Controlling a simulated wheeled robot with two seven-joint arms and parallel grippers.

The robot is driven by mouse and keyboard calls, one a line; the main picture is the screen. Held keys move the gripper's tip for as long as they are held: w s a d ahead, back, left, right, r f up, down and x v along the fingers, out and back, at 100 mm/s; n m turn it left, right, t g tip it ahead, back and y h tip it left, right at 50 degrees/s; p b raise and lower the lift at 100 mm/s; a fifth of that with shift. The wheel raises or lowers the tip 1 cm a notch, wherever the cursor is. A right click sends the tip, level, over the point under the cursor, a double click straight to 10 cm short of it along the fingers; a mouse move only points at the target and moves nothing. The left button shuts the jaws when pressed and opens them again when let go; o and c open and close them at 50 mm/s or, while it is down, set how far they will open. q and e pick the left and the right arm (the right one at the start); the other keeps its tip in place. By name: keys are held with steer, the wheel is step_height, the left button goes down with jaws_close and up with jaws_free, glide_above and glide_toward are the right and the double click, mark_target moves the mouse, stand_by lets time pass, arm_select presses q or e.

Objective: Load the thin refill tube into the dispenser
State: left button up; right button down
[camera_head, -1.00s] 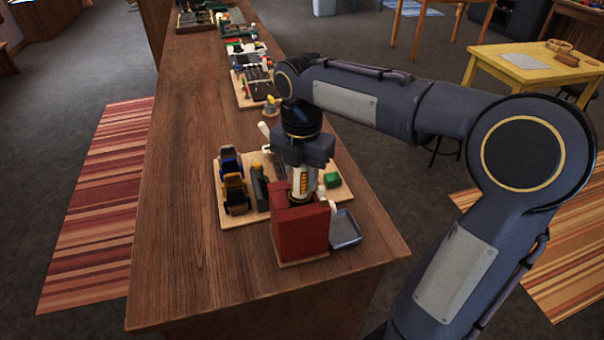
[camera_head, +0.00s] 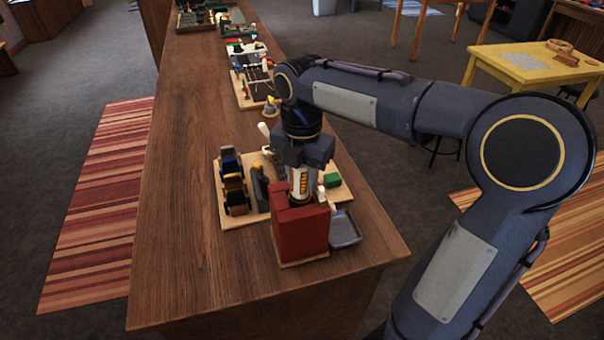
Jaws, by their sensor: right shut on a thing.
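The dispenser (camera_head: 299,236) is a dark red block near the front end of the wooden counter. A small grey tray (camera_head: 344,229) is at its right side. The thin refill tube (camera_head: 299,181), white with an orange label, stands upright at the top of the dispenser. My right gripper (camera_head: 301,168) points down and is shut on the tube's upper part. The tube's lower end is hidden behind the dispenser's top edge, so I cannot tell how deep it sits. My left gripper is not in view.
A light wooden board (camera_head: 235,217) behind the dispenser holds several dark and coloured items and a green block (camera_head: 332,180). More boards with tools line the counter (camera_head: 190,200) farther back. The counter is bare at the front left.

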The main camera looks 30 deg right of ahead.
steer(key=shift+f+b, duration=0.55)
steer(key=shift+f, duration=0.25)
steer(key=c, duration=1.3)
jaws_free()
step_height(320, 180, up, 3)
steer(key=p, duration=0.3)
steer(key=shift+r, duration=0.15)
steer(key=shift+r+p, duration=0.85)
steer(key=shift+r, duration=3.05)
